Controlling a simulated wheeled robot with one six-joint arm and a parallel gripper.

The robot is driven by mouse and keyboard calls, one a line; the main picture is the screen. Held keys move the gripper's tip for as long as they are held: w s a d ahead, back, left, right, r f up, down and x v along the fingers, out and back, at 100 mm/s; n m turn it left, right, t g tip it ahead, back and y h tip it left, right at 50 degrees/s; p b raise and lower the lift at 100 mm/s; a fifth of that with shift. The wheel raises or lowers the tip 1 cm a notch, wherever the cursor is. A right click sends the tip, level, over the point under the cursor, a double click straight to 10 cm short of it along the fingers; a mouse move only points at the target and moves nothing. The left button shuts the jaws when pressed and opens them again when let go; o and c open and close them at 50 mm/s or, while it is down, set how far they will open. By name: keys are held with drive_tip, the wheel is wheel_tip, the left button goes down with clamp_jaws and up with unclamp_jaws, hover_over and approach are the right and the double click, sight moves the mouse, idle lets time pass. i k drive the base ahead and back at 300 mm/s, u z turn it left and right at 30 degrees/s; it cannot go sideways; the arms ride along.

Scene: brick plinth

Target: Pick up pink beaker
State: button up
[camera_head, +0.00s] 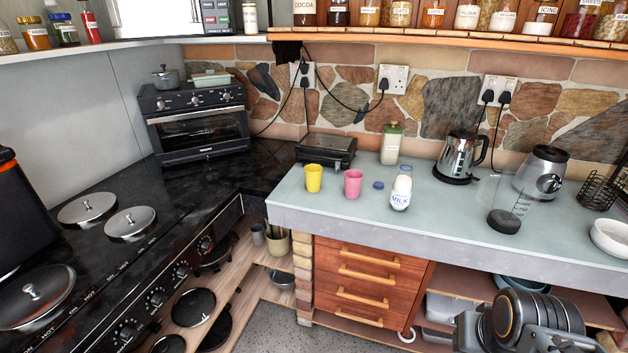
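The pink beaker (353,183) stands upright on the pale grey-green countertop (450,215), near its front left part. It is a small plain cup with an open top. A yellow beaker (314,178) of similar shape stands just to its left, apart from it. A small blue lid-like disc (378,185) lies close on its right. Nothing touches or covers the pink beaker. Dark grey machine parts at the bottom right look like my arm, well below and to the right of the beaker. I cannot make out gripper fingers there.
A milk bottle (400,192) stands right of the beaker, with a clear jug (507,208) and kettle (458,157) further right. A black grill (327,150) and a green-lidded bottle (391,145) stand behind. The counter in front of the beaker is clear.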

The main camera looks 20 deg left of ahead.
sight(353, 185)
drive_tip(key=z, duration=0.1)
drive_tip(key=k, duration=0.45)
drive_tip(key=u, duration=1.3)
drive_tip(key=i, duration=0.65)
drive_tip(key=u, duration=0.75)
drive_tip(key=i, duration=0.9)
drive_tip(key=z, duration=0.85)
drive_tip(key=i, duration=0.8)
drive_tip(key=z, duration=0.8)
